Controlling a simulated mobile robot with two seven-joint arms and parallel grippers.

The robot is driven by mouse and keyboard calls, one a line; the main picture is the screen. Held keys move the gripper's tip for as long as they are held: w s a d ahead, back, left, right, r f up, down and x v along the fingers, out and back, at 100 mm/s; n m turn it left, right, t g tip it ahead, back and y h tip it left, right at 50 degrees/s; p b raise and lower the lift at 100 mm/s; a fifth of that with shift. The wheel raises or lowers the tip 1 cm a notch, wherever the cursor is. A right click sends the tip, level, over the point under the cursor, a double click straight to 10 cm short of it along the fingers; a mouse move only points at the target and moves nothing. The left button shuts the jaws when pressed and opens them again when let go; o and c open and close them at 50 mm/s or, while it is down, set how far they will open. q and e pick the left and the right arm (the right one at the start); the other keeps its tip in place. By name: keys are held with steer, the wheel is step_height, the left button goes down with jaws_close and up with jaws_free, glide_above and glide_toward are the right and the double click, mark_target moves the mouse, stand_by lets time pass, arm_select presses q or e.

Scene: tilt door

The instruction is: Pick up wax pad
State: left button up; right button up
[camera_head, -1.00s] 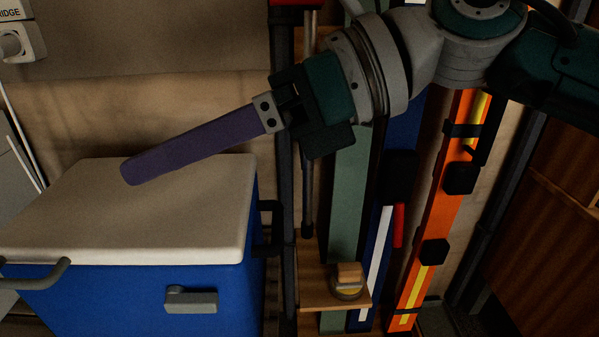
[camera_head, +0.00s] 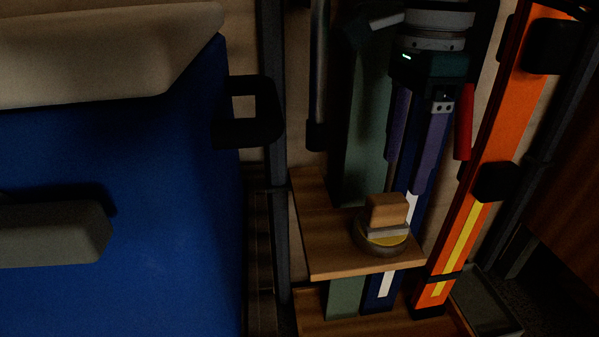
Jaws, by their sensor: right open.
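The wax pad (camera_head: 387,211) looks like a tan block on a grey layer. It sits on a round, dark-rimmed base with a yellow top (camera_head: 381,239), on a small wooden shelf (camera_head: 335,247). My right gripper (camera_head: 407,172) points down, its two purple fingers apart and empty. In the picture its fingertips are just above the block, with a gap; their exact depth relative to the pad is hard to judge. My left gripper is not in view.
A blue cooler (camera_head: 150,220) with a pale lid (camera_head: 90,55) fills the left. Green and blue boards stand upright behind the shelf. An orange ski-like board (camera_head: 490,145) with black straps leans to the right. A lower wooden shelf (camera_head: 320,322) lies below.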

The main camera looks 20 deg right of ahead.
mark_target(388, 198)
steer(key=shift+s+a+f, duration=0.1)
steer(key=shift+f, duration=0.7)
steer(key=shift+w+f+b, duration=0.2)
steer(key=shift+b, duration=0.2)
steer(key=f+b, duration=0.2)
steer(key=f, duration=0.1)
steer(key=f+b, duration=0.1)
steer(key=shift+a+f+b, duration=0.3)
steer(key=shift+b, duration=0.05)
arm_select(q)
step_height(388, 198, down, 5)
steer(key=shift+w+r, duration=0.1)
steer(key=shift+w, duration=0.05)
arm_select(e)
steer(key=shift+r, duration=0.1)
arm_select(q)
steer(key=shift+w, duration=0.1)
arm_select(e)
steer(key=shift+w, duration=0.1)
steer(key=shift+c, duration=0.2)
steer(key=shift+w, duration=0.1)
steer(key=shift+c, duration=0.7)
jaws_close()
